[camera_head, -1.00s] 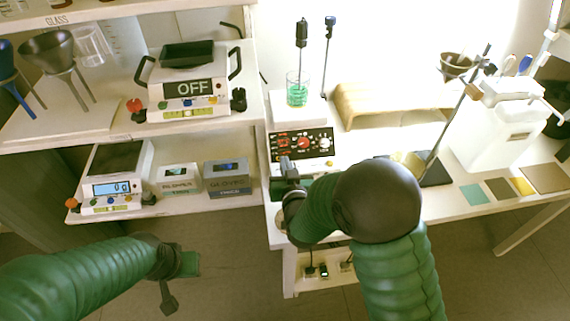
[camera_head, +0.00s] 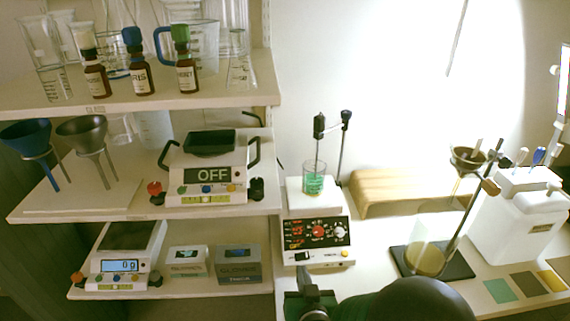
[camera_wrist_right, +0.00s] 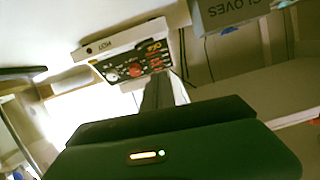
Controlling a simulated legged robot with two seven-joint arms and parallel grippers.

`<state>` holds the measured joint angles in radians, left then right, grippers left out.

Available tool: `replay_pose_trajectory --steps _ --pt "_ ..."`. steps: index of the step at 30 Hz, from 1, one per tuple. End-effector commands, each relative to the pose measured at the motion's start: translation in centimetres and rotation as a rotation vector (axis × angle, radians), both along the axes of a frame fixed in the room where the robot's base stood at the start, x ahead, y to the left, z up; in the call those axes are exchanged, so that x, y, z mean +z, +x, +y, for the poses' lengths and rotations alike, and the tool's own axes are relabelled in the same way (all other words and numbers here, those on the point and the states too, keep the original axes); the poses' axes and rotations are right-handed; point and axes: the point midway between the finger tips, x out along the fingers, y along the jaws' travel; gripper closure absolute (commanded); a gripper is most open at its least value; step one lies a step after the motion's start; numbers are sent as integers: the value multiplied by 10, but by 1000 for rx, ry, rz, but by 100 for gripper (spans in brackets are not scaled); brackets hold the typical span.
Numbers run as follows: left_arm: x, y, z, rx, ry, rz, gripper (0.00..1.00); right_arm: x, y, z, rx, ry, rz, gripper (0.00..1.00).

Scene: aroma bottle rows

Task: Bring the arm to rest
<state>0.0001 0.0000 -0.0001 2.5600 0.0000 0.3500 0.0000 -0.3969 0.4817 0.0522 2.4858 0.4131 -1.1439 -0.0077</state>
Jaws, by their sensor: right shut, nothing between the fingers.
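My right gripper (camera_head: 304,275) shows at the bottom centre of the head view, below the front of the hotplate stirrer (camera_head: 318,240), with my dark arm joint beside it. Its fingers are together and hold nothing. In the right wrist view the shut fingers (camera_wrist_right: 158,90) point up toward the stirrer's panel, which appears tilted there. I cannot tell the exact gap between fingers and stirrer. My left gripper is outside the head view.
A beaker of green liquid (camera_head: 314,182) stands on the stirrer. A flask (camera_head: 425,259) with yellow liquid stands to its right. Brown bottles (camera_head: 187,76) stand on the upper left shelf. Balances and small boxes (camera_head: 239,268) occupy the lower shelves.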

Motion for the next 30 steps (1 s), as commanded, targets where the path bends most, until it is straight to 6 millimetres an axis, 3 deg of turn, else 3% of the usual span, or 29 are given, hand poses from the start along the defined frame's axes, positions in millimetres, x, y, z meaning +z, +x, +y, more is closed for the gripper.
replay_pose_trajectory --steps 5,11,18,19,21,24,30 --pt "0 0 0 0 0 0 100 -27 -18 -30 17 -2 284 100" --pt "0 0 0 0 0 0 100 -54 -85 -76 34 -41 675 100" --pt "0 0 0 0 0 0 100 -57 -176 -128 6 -92 1038 100" --pt "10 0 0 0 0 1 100 -46 -184 -132 3 -97 1068 100" --pt "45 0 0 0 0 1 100 -13 -181 -129 8 -97 1062 100" --pt "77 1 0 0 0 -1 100 19 -181 -129 9 -97 1062 100" --pt "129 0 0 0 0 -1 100 70 -181 -129 10 -97 1062 100"
